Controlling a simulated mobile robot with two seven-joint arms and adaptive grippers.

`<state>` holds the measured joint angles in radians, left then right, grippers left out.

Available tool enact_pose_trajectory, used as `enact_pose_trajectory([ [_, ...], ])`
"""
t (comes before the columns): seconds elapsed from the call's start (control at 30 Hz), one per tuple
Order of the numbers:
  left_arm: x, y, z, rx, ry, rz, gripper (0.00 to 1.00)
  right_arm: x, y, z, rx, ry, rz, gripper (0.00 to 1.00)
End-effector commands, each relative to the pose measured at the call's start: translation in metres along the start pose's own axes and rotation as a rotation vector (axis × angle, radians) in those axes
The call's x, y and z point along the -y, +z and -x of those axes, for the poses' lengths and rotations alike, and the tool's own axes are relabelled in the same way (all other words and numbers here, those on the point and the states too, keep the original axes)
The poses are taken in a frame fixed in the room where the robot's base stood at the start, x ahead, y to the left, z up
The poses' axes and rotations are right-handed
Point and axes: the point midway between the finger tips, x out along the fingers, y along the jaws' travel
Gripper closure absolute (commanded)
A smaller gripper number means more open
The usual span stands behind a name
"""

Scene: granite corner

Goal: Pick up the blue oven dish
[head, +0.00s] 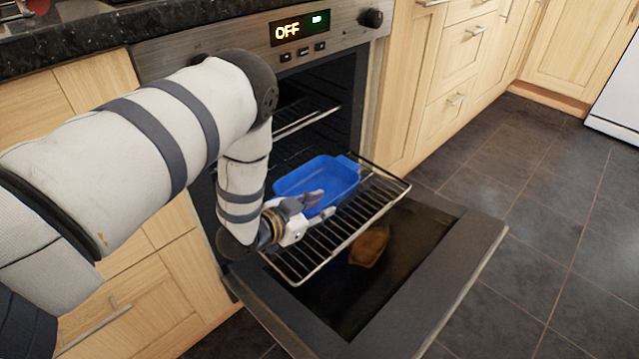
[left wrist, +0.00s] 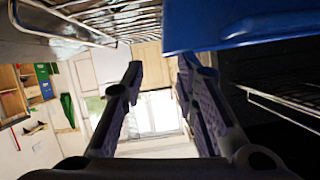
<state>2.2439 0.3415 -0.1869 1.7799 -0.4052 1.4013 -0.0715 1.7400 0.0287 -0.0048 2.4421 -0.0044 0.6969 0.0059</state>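The blue oven dish (head: 335,178) sits on the pulled-out wire rack (head: 368,208) of the oven. Its blue wall (left wrist: 245,22) fills the upper right of the left wrist view. My left gripper (head: 308,203) is at the near left side of the dish, overlapping its edge in the head view. In the left wrist view its two fingers (left wrist: 160,68) are spread with nothing between them. The dish lies beside the right finger; I cannot tell whether they touch. My right gripper does not show.
The oven door (head: 450,265) is folded down below the rack, with a brown patch or item (head: 369,246) on it. Wooden cabinets (head: 440,75) stand on both sides of the oven. The tiled floor (head: 545,215) to the right is clear.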

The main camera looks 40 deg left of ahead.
Motion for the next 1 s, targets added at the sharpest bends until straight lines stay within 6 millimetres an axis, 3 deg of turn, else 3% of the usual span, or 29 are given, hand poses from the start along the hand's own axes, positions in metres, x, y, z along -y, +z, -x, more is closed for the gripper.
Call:
enact_pose_trajectory([
  [0.4,0.003,0.004,-0.067,0.002,0.000,0.000,0.72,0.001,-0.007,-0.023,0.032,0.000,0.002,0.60],
  [0.63,0.004,0.001,-0.070,0.002,-0.001,0.001,0.72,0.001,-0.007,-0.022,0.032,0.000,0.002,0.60],
  [0.67,0.004,0.001,-0.070,0.002,-0.001,0.001,0.75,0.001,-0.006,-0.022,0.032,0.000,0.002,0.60],
  [0.77,0.004,0.001,-0.070,0.002,-0.001,0.001,0.97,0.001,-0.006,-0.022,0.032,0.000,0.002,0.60],
  [0.8,0.004,0.001,-0.070,0.002,-0.001,0.001,1.00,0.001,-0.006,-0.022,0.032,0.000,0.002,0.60],
  [1.0,0.004,0.001,-0.070,0.002,-0.001,0.001,1.00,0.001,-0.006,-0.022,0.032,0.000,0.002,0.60],
])
